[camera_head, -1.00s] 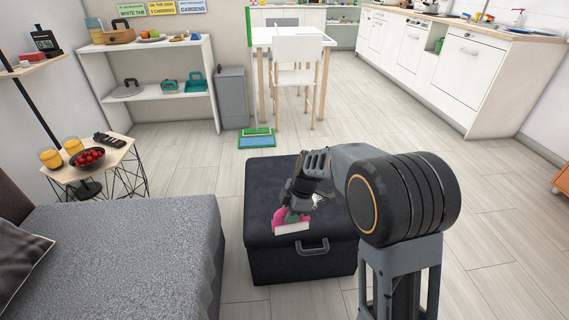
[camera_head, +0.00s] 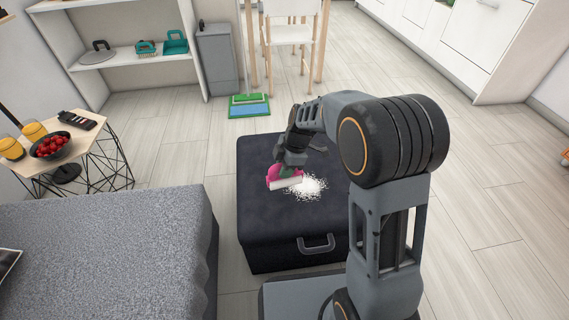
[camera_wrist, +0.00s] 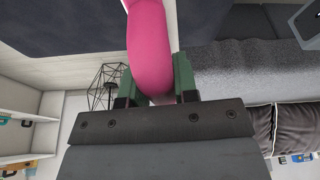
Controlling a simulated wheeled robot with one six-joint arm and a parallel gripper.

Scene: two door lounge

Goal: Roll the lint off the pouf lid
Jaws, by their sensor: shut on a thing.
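The dark pouf (camera_head: 268,233) stands in the middle of the head view, its lid closed, with a grey handle on the front. A patch of white lint (camera_head: 305,187) lies on the lid, right of its middle. My gripper (camera_head: 291,160) is shut on a pink lint roller (camera_head: 279,174) with a white roll along its front edge. The roller is at the left edge of the lint, at or just above the lid; I cannot tell if it touches. In the wrist view the roller's pink handle (camera_wrist: 149,45) sits between the green fingers (camera_wrist: 157,82).
A grey sofa (camera_head: 105,245) stands left of the pouf. A side table (camera_head: 75,150) with a bowl of red fruit, orange drinks and a remote is further left. Floor to the right is clear.

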